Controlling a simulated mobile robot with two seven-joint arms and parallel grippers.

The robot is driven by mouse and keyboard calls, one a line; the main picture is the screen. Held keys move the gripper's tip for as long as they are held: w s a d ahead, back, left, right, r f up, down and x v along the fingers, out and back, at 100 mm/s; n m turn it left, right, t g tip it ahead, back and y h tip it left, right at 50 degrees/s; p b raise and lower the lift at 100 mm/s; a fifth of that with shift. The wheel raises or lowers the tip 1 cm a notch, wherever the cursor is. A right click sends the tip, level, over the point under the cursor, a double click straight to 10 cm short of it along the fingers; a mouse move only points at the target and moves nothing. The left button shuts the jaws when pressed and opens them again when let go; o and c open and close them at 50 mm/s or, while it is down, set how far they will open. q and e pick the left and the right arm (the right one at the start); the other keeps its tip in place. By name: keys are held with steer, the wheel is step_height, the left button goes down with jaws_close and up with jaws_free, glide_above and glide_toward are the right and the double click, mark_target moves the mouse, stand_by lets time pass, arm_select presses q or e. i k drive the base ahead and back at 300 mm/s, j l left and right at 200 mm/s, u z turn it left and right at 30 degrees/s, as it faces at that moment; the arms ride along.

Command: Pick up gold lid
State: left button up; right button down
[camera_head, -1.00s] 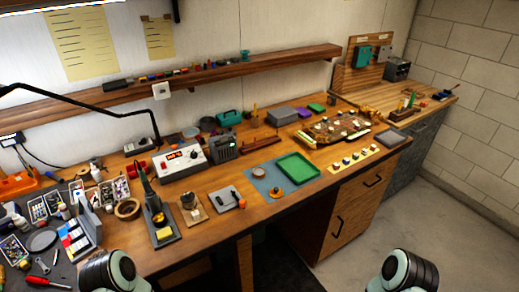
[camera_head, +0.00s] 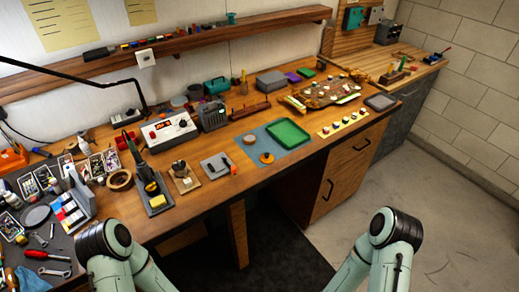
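A small gold-orange round piece with a darker spot on top (camera_head: 267,157) lies on the blue mat (camera_head: 253,152), near the front of the wooden bench. It looks like the gold lid, but it is too small to be sure. A second small round piece, copper-brown (camera_head: 249,139), lies just behind it on the mat. Both are left of the green tray (camera_head: 288,133). Parts of my two arms show at the bottom left and bottom right, in front of the bench and apart from the lid. Neither gripper's fingers are visible.
A grey block with a small tool (camera_head: 217,166) sits left of the mat. A soldering station (camera_head: 168,129) and an iron stand (camera_head: 153,195) are further left. A yellow strip with several small parts (camera_head: 341,124) lies right of the tray. Open floor (camera_head: 440,215) is at right.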

mark_target(267, 158)
steer(key=u, duration=0.4)
steer(key=l+u, duration=0.15)
steer(key=u, duration=0.25)
steer(key=l+u, duration=0.1)
steer(key=u, duration=0.3)
steer(key=l+u, duration=0.1)
steer(key=u, duration=0.3)
steer(key=l+u, duration=0.4)
steer(key=k+l+u, duration=0.2)
steer(key=l+u, duration=0.25)
steer(key=l, duration=0.1)
